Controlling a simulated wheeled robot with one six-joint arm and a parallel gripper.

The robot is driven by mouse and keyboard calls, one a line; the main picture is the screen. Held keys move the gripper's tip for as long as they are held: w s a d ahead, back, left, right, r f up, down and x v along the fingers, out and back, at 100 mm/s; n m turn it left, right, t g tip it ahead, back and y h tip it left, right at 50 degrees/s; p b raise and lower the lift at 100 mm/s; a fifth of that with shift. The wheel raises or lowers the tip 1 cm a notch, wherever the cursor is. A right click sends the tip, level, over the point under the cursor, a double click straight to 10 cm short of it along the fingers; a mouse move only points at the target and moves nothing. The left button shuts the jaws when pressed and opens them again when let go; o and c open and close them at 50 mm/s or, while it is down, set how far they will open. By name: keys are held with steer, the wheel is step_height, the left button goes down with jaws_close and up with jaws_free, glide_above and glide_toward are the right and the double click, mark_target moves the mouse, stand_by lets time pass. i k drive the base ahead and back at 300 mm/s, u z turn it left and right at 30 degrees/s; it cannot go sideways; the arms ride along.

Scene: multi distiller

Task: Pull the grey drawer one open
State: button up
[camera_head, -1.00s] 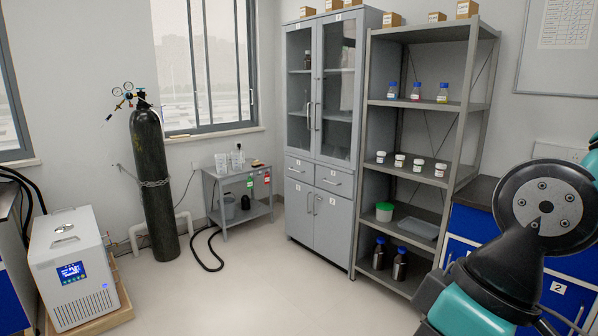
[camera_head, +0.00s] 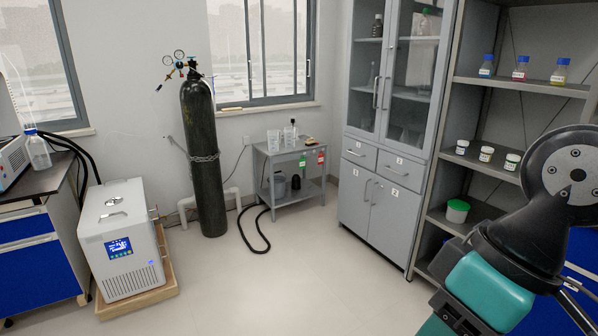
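The grey cabinet (camera_head: 352,205) stands against the back wall, right of centre. It has two small drawers side by side between its glass doors and its lower doors. The left drawer (camera_head: 352,158) and the right drawer (camera_head: 410,178) both look shut, each with a bar handle and a small white label. The label digits are too small to read surely. My arm is folded at the lower right, well short of the cabinet. My gripper's fingers do not show.
Open floor (camera_head: 285,275) lies before the cabinet. A grey shelf rack (camera_head: 480,190) with bottles adjoins it on the right. A small grey table (camera_head: 290,155), a black hose (camera_head: 245,235), a gas cylinder (camera_head: 203,165) and a white chiller (camera_head: 125,240) stand to the left.

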mark_target(364, 154)
steer(key=u, duration=0.25)
steer(key=i, duration=2.15)
steer(key=z, duration=0.25)
steer(key=i, duration=2.1)
steer(key=z, duration=0.3)
